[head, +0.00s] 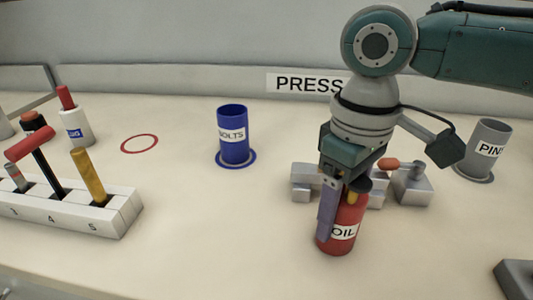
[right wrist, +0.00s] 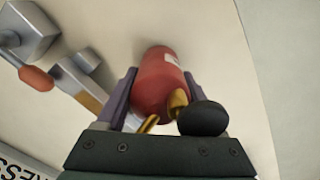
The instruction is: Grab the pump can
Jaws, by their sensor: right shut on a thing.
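The pump can is the red can (head: 342,236) with a white "OIL" label, a yellow spout and a dark round top. It stands upright on the table at right of centre in the head view. My right gripper (head: 343,205) comes down over it from above and is shut on it, one finger on each side. In the right wrist view the red can (right wrist: 162,82) sits between the two fingers of the right gripper (right wrist: 152,85). Its yellow parts and black knob are near the palm. My left gripper is not in view.
Grey metal blocks (head: 305,183) with an orange-red handle stand just behind the can. A blue "BOLTS" cup (head: 233,140), a grey "PINS" cup (head: 487,152) and a white numbered rack (head: 110,215) stand around. The table left of the can is clear.

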